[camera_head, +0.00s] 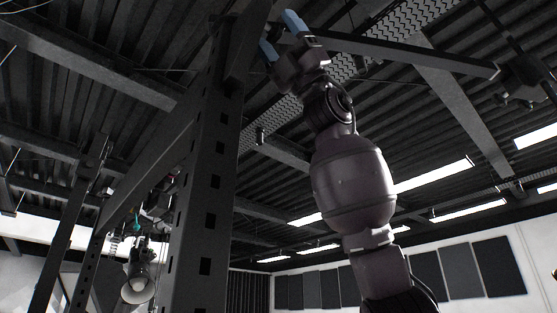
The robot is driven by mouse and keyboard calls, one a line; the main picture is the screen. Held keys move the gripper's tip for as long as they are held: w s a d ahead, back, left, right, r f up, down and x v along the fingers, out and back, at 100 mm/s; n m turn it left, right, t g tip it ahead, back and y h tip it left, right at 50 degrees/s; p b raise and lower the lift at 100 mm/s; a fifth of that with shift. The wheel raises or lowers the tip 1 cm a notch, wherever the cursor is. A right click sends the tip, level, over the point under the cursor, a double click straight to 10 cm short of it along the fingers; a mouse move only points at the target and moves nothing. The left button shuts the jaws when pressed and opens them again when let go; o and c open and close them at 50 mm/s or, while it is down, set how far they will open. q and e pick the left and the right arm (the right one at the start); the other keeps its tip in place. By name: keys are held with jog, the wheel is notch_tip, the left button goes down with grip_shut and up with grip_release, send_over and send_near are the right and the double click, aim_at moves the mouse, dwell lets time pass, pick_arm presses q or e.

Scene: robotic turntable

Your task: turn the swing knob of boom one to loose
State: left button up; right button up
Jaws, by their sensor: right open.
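My right gripper (279,36) is raised high near the top of the view, its two blue fingertips apart. It is beside the upper part of a dark upright post (205,190). A dark boom-like bar (410,52) runs from near the gripper to the right, ending at a dark fitting (527,78). A small dark shape lies around the gap between the fingers; I cannot tell whether it is the swing knob or whether the fingers touch it. No knob marking is readable. My left gripper is not in view.
Slanted dark beams (150,195) join the post at the left. A lamp-like horn (138,284) hangs at the lower left. Ceiling beams and strip lights (435,176) are behind. Dark panels (440,275) line the far wall. The space right of my arm looks open.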

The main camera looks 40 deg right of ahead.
jog(key=shift+c, duration=0.5)
jog(key=c, duration=0.8)
jog(key=shift+o, duration=0.2)
jog(key=shift+g, duration=0.3)
